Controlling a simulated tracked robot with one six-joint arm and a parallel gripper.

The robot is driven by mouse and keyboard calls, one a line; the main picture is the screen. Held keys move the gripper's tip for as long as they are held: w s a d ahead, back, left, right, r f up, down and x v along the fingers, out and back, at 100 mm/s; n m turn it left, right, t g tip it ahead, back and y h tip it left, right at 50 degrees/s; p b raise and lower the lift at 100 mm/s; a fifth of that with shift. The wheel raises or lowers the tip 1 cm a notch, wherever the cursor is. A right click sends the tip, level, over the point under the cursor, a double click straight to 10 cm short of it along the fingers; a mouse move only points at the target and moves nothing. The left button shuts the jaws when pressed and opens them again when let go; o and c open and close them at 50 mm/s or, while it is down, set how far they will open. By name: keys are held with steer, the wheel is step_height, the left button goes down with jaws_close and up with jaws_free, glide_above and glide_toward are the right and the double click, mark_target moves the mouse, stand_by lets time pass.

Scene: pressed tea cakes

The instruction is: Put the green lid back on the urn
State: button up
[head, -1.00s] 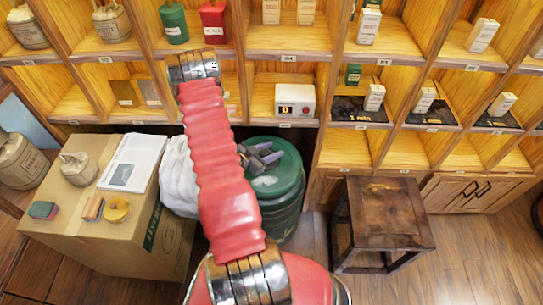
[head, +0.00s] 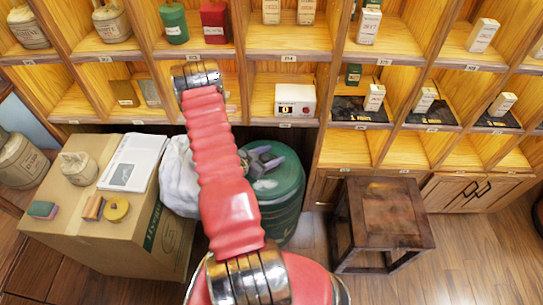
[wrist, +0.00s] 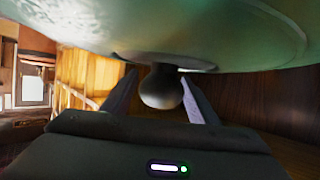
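The green urn (head: 274,212) stands on the floor in front of the shelves, partly hidden behind my arm. A green round top shows at its upper end in the head view; I cannot tell there how the lid sits on it. My gripper (head: 262,160) is right above this top. In the wrist view the pale green lid (wrist: 225,35) fills the upper picture, with its dark round knob (wrist: 161,88) between my two fingers (wrist: 160,85). The fingers stand on either side of the knob, with narrow gaps seeming to show.
A white bundle (head: 180,178) and a cardboard box (head: 100,235) with small items are left of the urn. A dark wooden stool (head: 390,212) stands to its right. Floor at the lower right is clear.

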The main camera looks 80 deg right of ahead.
steer(key=shift+o, duration=0.4)
steer(key=v, duration=1.2)
stand_by(0.6)
